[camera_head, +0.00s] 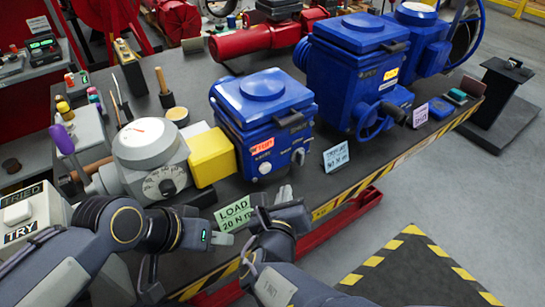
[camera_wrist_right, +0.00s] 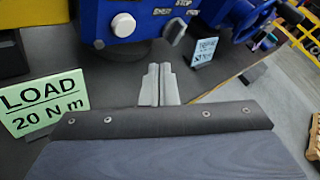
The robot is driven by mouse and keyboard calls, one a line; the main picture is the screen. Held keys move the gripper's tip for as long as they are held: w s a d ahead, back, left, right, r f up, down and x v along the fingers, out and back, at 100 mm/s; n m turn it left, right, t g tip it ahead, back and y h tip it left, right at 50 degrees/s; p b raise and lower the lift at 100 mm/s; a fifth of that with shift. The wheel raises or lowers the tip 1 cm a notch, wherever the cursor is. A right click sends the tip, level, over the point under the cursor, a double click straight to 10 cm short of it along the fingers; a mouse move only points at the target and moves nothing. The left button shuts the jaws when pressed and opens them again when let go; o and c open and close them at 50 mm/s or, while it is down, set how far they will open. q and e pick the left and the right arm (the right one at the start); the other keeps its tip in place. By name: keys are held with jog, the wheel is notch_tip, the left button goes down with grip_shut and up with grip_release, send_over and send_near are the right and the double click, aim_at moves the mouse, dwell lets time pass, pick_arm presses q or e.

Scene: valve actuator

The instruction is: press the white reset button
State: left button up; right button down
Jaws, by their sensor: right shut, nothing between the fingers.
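A blue actuator box (camera_head: 265,125) stands on the dark bench with a white round button (camera_head: 264,168) low on its front and a grey knob (camera_head: 298,157) to the right. In the right wrist view the button (camera_wrist_right: 124,22) and the knob (camera_wrist_right: 173,32) show at the top. My right gripper (camera_head: 285,193) is shut and empty, its fingertips (camera_wrist_right: 160,72) in front of and below the box, apart from it. My left gripper (camera_head: 222,238) is at the bench's front edge by the green LOAD card; its finger opening is unclear.
The LOAD 20 N m card (camera_head: 235,214) stands between my grippers, close to both. A grey dial unit (camera_head: 155,155) and yellow block (camera_head: 212,157) stand left of the box. A larger blue valve actuator (camera_head: 355,80) and a small card (camera_head: 336,157) stand to the right.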

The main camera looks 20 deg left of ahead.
aim_at(265, 168)
jog(key=shift+w+a+p, duration=0.15)
jog(key=shift+w+a, duration=0.6)
jog(key=shift+a, duration=0.15)
jog(key=shift+w+a+p, duration=0.15)
jog(key=shift+w+a, duration=0.55)
jog(key=shift+a, duration=0.2)
jog(key=shift+w+a, duration=0.1)
dwell(0.7)
jog(key=shift+w+a, duration=0.15)
jog(key=shift+a, duration=0.1)
jog(key=shift+w+a, duration=0.3)
jog(key=shift+a, duration=0.05)
dwell(0.7)
jog(key=shift+s+d, duration=0.1)
dwell(0.3)
jog(key=shift+s+d, duration=0.45)
jog(key=shift+d, duration=0.15)
